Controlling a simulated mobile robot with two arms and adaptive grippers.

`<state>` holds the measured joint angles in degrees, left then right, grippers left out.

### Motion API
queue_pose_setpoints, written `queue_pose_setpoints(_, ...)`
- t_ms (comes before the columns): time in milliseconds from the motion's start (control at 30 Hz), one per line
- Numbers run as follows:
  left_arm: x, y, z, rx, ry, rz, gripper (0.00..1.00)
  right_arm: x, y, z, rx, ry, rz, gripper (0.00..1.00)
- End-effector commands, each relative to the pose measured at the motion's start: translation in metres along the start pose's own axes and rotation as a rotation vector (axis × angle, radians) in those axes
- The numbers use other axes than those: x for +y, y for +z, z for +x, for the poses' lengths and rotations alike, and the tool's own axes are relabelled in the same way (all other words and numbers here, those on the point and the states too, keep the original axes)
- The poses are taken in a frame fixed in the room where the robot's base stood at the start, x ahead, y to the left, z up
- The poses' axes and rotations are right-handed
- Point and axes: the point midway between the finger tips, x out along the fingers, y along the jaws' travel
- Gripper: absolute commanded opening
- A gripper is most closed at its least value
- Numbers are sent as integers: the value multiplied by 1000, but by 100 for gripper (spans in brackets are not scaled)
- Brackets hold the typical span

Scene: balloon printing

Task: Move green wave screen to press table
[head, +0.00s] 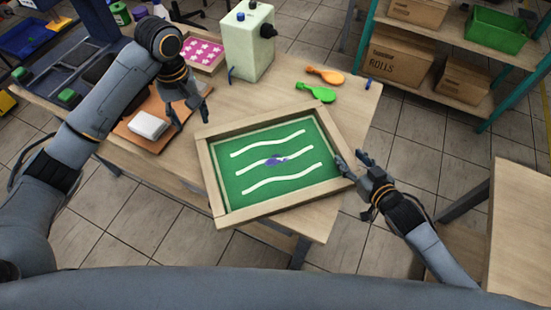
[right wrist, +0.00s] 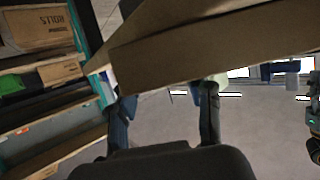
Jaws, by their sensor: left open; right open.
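The green wave screen (head: 262,178) is a wooden frame around a green field with three white wavy lines and a small purple mark in the middle. It lies on the wooden table (head: 358,100) at its front edge, slightly turned. My right gripper (head: 352,166) is open at the frame's right side; its fingers are close to the rim, and contact is unclear. In the right wrist view the frame's wooden edge (right wrist: 200,40) spans above and between the open fingers (right wrist: 165,97). My left gripper (head: 190,115) is open and empty, above the table to the left of the screen.
A white block (head: 148,124) sits on a brown board (head: 140,140) at left. Another wooden table (head: 519,230) stands at right, across a floor gap.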

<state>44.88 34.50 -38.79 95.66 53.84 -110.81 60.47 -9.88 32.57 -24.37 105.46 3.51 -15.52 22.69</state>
Motion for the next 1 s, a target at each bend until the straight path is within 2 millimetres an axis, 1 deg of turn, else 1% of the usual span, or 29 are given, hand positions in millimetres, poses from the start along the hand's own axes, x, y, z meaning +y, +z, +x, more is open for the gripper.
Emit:
queue_pose_setpoints(33,0,0,0,0,0,0,50,0,2,-12,-4,0,1,50)
queue_pose_setpoints(200,0,0,0,0,0,0,50,0,2,-46,-3,0,1,50)
queue_pose_setpoints(300,0,0,0,0,0,0,50,0,1,-63,-4,-1,0,50)
queue_pose_setpoints(400,0,0,0,0,0,0,50,0,2,-75,-4,1,1,50)
queue_pose_setpoints(600,0,0,0,0,0,0,50,0,1,-88,-2,0,1,50)
queue_pose_setpoints(1000,0,0,0,0,0,0,50,0,0,-89,-1,0,0,50)
